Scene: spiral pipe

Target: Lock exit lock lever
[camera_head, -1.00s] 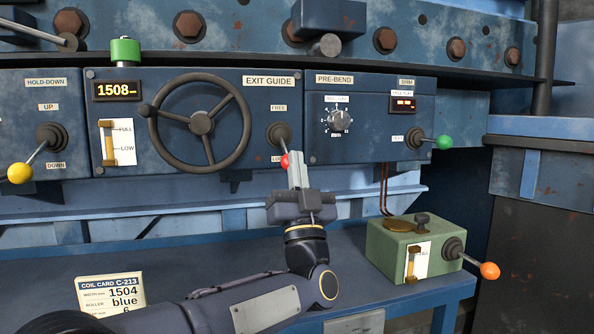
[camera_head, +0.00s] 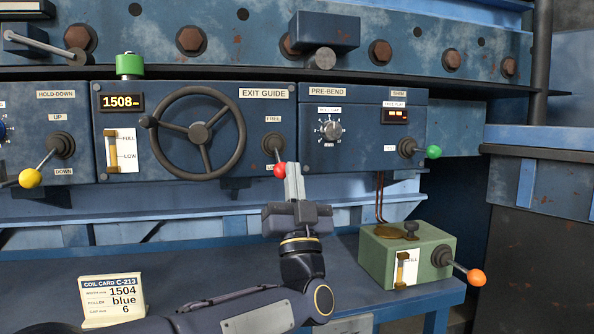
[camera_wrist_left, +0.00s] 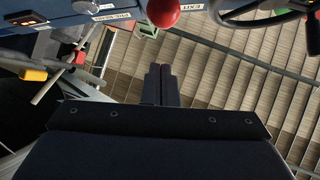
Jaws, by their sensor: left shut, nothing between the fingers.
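The exit lock lever is a short dark lever with a red ball knob (camera_head: 280,170) on the right side of the EXIT GUIDE panel (camera_head: 180,166). It hangs down from its pivot, between the FREE label above and a partly hidden label below. My left gripper (camera_head: 293,166) is shut and empty, pointing up, with its fingertips just right of the red knob. In the left wrist view the red knob (camera_wrist_left: 163,12) is at the top, beyond the shut fingertips (camera_wrist_left: 160,70). Whether they touch cannot be told. My right gripper is not in view.
A handwheel (camera_head: 199,133) is left of the lever, and the PRE-BEND panel with a dial (camera_head: 330,131) is right. A green box (camera_head: 408,262) with an orange-knobbed lever stands on the bench at right. A coil card (camera_head: 112,300) stands at left.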

